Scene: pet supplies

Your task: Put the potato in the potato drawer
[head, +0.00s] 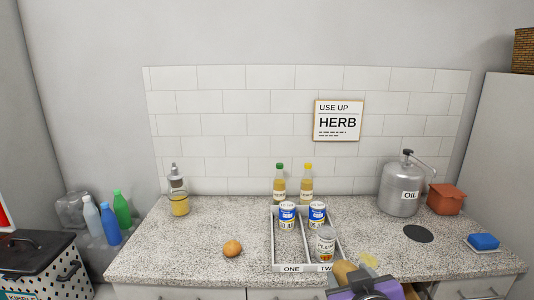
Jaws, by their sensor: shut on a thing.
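My gripper (358,270) is at the bottom centre-right, at the counter's front edge, seen from behind. It is shut on a brown, potato-like thing (344,271), partly hidden by its purple and dark body. A pale yellow piece (369,260) shows just beyond it; I cannot tell what it is. An open drawer (418,292) shows below the counter edge, right of my gripper, mostly cut off and hidden. No drawer label is readable. A round orange-brown thing (232,248), perhaps an onion or potato, lies on the counter left of the tray.
An oil canister (401,188), red box (445,199) and blue sponge (484,241) are at right. The counter's left part is mostly clear.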

